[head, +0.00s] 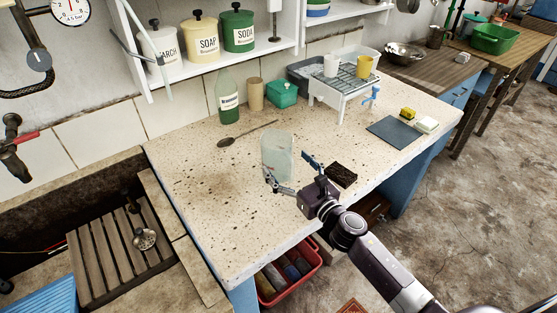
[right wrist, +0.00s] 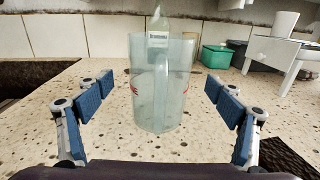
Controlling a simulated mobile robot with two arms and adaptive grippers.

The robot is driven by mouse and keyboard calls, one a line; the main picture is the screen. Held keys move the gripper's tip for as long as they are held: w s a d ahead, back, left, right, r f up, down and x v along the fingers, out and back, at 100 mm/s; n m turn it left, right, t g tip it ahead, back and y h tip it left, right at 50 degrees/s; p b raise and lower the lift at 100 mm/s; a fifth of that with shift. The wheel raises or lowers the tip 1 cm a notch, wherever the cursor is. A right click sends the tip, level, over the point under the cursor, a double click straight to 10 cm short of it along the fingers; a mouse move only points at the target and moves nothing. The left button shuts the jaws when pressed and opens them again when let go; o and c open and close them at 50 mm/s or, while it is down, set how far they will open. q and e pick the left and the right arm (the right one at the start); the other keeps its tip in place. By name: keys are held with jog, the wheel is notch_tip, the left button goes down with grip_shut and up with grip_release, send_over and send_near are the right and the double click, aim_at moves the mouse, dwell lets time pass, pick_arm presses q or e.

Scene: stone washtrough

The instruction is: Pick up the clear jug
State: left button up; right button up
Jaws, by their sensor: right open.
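The clear jug (head: 277,155) stands upright on the speckled stone counter. It is a pale, see-through blue-green. In the right wrist view the jug (right wrist: 145,95) is straight ahead, with red marks on its sides and a vertical strip, seemingly its handle, facing the camera. My right gripper (head: 288,168) is open at the jug's near side. In the right wrist view the blue-padded fingers (right wrist: 158,90) are spread to either side of the jug, with a gap on both sides and no visible contact. My left gripper is not in view.
A dark brush-like block (head: 342,174) lies right of my gripper. A white rack (head: 343,87) stands farther back. The counter's front left is clear.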

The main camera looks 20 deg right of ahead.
aim_at(285, 163)
jog(key=x, duration=0.3)
jog(key=shift+w+a+f, duration=0.1)
jog(key=shift+w+f, duration=0.1)
jog(key=shift+w, duration=0.2)
jog(key=shift+w+a, duration=0.1)
jog(key=shift+w, duration=0.3)
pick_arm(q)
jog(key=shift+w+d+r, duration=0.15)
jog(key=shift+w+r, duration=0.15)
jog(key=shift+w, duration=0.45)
pick_arm(e)
jog(key=c, duration=1.3)
